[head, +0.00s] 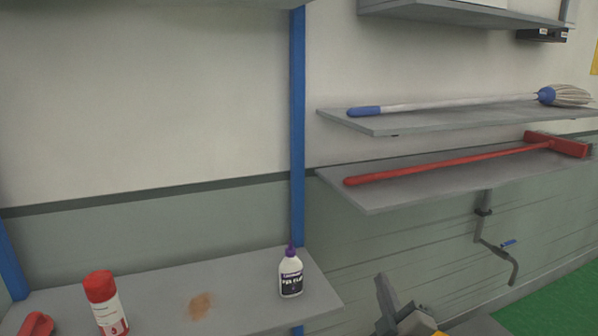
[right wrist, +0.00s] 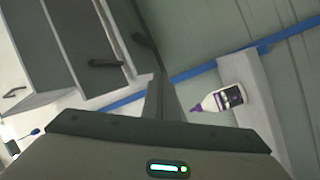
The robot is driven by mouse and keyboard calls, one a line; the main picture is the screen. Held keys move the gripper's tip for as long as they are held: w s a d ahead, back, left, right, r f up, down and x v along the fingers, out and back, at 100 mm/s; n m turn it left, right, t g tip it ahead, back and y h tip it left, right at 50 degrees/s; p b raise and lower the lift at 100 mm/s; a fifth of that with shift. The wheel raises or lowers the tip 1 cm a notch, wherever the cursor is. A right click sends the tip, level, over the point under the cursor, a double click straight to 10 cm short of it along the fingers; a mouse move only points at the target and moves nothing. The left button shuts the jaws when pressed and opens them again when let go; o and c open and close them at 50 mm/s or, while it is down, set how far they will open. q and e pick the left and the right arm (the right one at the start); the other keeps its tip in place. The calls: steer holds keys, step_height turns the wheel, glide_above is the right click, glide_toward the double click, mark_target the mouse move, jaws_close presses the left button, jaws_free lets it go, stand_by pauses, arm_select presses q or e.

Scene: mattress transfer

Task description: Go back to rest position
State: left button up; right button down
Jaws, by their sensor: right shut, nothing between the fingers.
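My right gripper (head: 392,300) shows at the bottom of the head view, right of the shelf end and apart from it. Its fingers are shut with nothing between them. In the right wrist view the closed fingers (right wrist: 162,97) stick up at the centre, empty. My left gripper is not in view. A white bottle with a purple cap (head: 290,275) stands upright on the near grey shelf (head: 245,293); the bottle also shows in the right wrist view (right wrist: 228,97), right of the fingers.
A red-capped spray can (head: 106,305) and a red object (head: 37,325) are at the left of the near shelf, beside a brown stain (head: 201,306). A mop (head: 440,105) and a red broom (head: 450,164) lie on wall shelves. A blue post (head: 297,130) stands behind the bottle.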

steer(key=s+d+f+m+g+h, duration=0.1)
steer(key=s+d+f+m+g, duration=0.2)
steer(key=f, duration=0.4)
steer(key=s+f+m+g, duration=0.1)
steer(key=s+f+g, duration=0.1)
steer(key=s+f, duration=0.5)
steer(key=s+d+f+m+g, duration=0.1)
steer(key=s+f+m+g, duration=0.15)
steer(key=s+f, duration=0.55)
steer(key=s+f+m+g, duration=0.1)
steer(key=s+f+g, duration=0.35)
steer(key=s, duration=0.65)
steer(key=s+d+f+m+g, duration=0.1)
steer(key=s+f+m+g, duration=0.15)
steer(key=s+f, duration=0.55)
step_height(320, 180, down, 26)
steer(key=s+n+g+b, duration=0.1)
steer(key=s+g, duration=0.1)
steer(key=s, duration=0.1)
steer(key=s+d+f+g, duration=0.1)
steer(key=s+d+f, duration=0.1)
steer(key=s+f, duration=1.6)
steer(key=shift+d+f+y+b, duration=0.35)
steer(key=shift+f+b, duration=0.1)
steer(key=shift+f, duration=0.45)
